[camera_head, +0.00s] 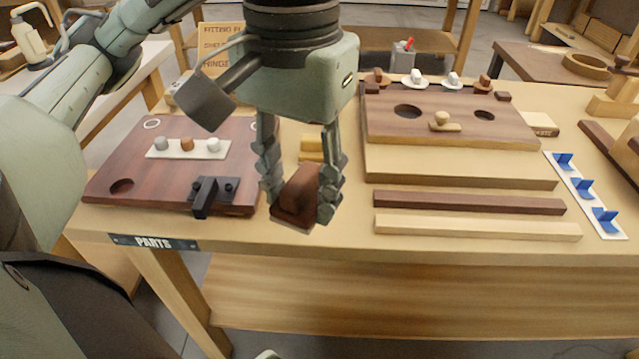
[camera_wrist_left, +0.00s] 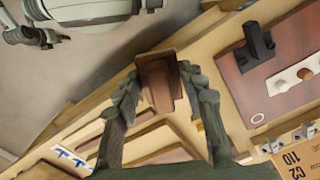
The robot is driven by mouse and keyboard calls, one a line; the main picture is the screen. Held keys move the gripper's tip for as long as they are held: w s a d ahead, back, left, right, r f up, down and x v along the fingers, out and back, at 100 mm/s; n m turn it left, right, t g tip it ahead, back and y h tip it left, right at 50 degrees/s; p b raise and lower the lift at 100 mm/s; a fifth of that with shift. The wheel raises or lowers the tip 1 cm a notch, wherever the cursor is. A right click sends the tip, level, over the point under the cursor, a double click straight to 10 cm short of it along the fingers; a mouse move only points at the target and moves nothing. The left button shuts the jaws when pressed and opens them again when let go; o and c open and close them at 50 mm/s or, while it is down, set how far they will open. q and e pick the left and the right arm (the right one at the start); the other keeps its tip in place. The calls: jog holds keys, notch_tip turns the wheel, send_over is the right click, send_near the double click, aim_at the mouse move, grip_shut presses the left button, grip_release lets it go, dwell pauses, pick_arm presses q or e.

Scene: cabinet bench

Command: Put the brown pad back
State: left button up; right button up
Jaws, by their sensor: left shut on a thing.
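My left gripper (camera_head: 298,200) is shut on a brown wooden piece (camera_head: 297,192), held over the front of the bench. The piece has a flat base and a raised part. In the left wrist view, it is between the fingertips (camera_wrist_left: 160,82). A small brown pad (camera_head: 187,144) sits between a grey and a white one on a white strip (camera_head: 152,154), on the dark red-brown board (camera_head: 115,175). I cannot tell whether the held piece is also a pad. Part of what looks like my right gripper (camera_wrist_left: 30,36) shows small in the left wrist view, its fingers unclear.
A black bracket (camera_head: 213,193) stands on the board's front right. A stepped wooden block with round holes (camera_head: 400,135), two long bars (camera_head: 470,202) and a strip with blue clips (camera_head: 580,187) are to the right. A PARTS label (camera_head: 153,242) marks the bench edge.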

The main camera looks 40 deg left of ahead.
pick_arm(q)
jog(key=w+a+f, duration=0.1)
jog(key=w, duration=0.1)
jog(key=w+a+f, duration=0.2)
jog(key=w, duration=0.1)
jog(key=w+a+f, duration=0.1)
jog(key=w+f, duration=0.1)
jog(key=shift+w+a+f, duration=0.2)
jog(key=shift+w+a, duration=0.1)
jog(key=shift+w, duration=0.05)
notch_tip(320, 180, down, 3)
jog(key=shift+f, duration=0.55)
